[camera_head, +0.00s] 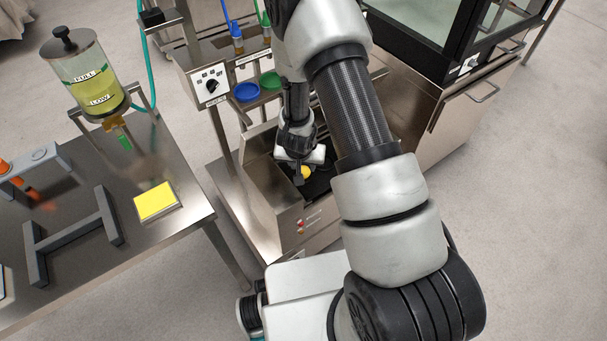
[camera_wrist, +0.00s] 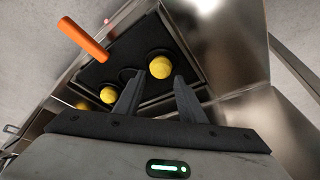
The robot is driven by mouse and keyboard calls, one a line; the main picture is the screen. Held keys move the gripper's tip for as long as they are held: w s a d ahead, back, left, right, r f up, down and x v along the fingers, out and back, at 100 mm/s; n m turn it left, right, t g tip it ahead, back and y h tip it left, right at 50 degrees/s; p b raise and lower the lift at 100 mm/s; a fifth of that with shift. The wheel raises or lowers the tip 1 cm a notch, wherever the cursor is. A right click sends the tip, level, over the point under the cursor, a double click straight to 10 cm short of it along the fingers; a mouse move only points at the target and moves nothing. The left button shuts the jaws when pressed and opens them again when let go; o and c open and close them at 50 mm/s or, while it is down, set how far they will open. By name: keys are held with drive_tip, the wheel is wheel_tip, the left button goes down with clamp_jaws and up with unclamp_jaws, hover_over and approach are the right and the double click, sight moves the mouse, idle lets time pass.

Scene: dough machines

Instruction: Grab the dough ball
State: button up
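In the wrist view a yellow dough ball (camera_wrist: 160,67) sits on a black tray (camera_wrist: 122,60) with round recesses. A second yellow dough ball (camera_wrist: 108,95) lies lower left on the tray. My gripper (camera_wrist: 152,80) points down at the tray with its two fingers apart, and nothing shows between them. The first ball appears just beyond the fingertips; I cannot tell the exact gap. In the head view my gripper (camera_head: 303,175) is over the machine's dark opening, with a yellow dough ball (camera_head: 305,172) partly hidden by it.
An orange handle (camera_wrist: 83,39) sticks out over the tray's left side. Metal walls of the machine (camera_head: 262,190) surround the tray closely. A steel table (camera_head: 180,195) with a yellow pad (camera_head: 156,201) and a grey stand (camera_head: 75,235) stands to the left.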

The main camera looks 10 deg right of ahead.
sight(303, 170)
drive_tip(key=b+x, duration=0.2)
drive_tip(key=x, duration=0.3)
drive_tip(key=shift+w+f, duration=0.1)
drive_tip(key=shift+f, duration=0.1)
drive_tip(key=c, duration=0.7)
drive_tip(key=shift+r, duration=0.2)
